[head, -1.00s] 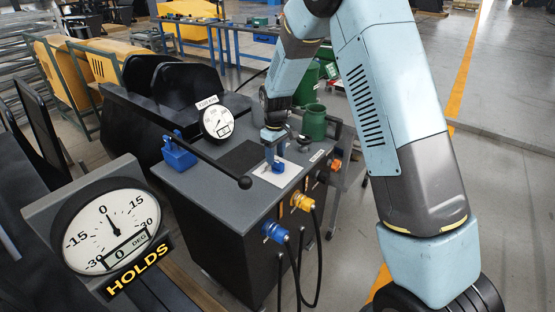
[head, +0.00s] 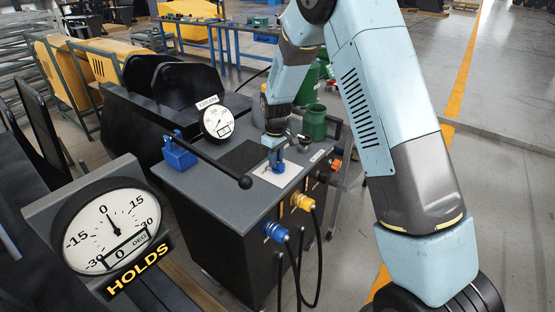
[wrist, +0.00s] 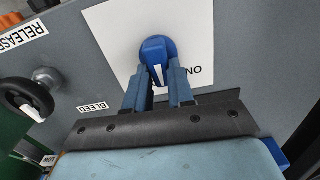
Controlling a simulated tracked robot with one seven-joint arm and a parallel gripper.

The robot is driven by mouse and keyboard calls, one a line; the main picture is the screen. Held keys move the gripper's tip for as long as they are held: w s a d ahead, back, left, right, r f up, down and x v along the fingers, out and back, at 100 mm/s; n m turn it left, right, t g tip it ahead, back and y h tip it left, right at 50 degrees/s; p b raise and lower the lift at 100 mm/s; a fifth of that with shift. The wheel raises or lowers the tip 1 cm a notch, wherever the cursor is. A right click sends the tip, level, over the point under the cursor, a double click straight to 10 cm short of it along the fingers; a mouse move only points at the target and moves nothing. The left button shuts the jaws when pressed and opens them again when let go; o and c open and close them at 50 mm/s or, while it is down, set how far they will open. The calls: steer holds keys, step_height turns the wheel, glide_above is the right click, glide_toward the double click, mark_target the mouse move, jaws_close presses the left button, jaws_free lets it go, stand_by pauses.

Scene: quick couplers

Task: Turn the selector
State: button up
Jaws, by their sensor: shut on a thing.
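The selector is a blue knob (wrist: 157,50) with a white pointer mark, set on a white plate (wrist: 110,22) on the grey cabinet top. In the wrist view the letters "ON" show at the plate's lower right, and part of the lettering is hidden behind my fingers. My gripper (wrist: 160,82) is shut on the knob, one finger on each side. In the head view my gripper (head: 277,160) points down at the plate, and the blue knob (head: 279,169) shows just beneath it.
A black knob labelled BLEED (wrist: 30,97) and a green canister (head: 314,122) stand close to my gripper. A long black lever (head: 215,163) crosses the cabinet top. A large dial (head: 108,228) reads 0 DEG above a HOLDS sign. Blue and yellow hose couplers (head: 303,202) sit on the front.

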jaws_close()
steer(key=shift+d, duration=0.15)
steer(key=shift+m, duration=0.4)
steer(key=m, duration=0.3)
steer(key=shift+w, duration=0.15)
steer(key=shift+w+d+r+m, duration=0.1)
steer(key=shift+d+m, duration=0.05)
steer(key=shift+m, duration=2.45)
steer(key=o, duration=0.8)
jaws_free()
steer(key=shift+c, duration=0.2)
